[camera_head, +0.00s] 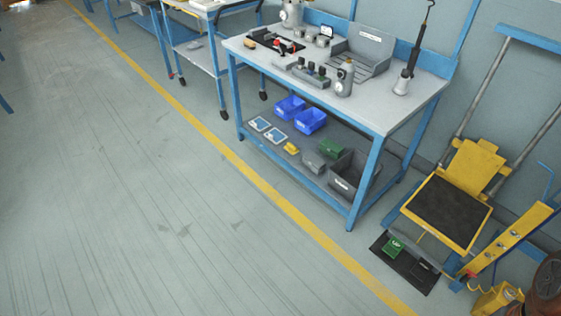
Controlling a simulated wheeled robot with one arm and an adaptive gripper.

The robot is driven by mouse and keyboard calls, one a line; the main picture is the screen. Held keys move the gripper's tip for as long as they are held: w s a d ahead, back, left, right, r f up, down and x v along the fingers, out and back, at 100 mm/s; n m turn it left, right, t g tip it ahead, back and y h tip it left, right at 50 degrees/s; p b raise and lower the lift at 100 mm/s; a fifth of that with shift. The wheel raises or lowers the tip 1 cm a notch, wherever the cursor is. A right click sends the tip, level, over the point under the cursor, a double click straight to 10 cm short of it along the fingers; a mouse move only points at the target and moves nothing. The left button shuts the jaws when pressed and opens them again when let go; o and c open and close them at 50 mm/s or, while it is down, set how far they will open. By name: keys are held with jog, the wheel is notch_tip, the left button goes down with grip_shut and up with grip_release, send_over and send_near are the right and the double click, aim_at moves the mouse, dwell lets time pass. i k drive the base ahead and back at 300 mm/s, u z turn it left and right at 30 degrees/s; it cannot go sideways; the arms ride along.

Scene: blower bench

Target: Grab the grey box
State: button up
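Several grey box-like things show in the head view. A small grey box (314,162) sits on the lower shelf of the blue-framed bench. A larger dark grey open bin (345,186) with a pale label stands just right of it, near the shelf's right end. A grey open-fronted box (362,62) with a white label stands at the back of the bench top. I cannot tell which one the task names. My gripper is not in view.
The bench (400,112) holds tools and metal parts on top. Blue bins (310,121), a green box (331,148) and a yellow item (291,148) share the lower shelf. A yellow lift (447,210) stands at right. Open floor lies left of the yellow line (285,205).

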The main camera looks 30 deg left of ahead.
aim_at(311, 160)
jog(key=u, duration=1.7)
jog(key=i, duration=1.05)
jog(key=u, duration=0.5)
jog(key=i, duration=1.4)
jog(key=z, duration=0.55)
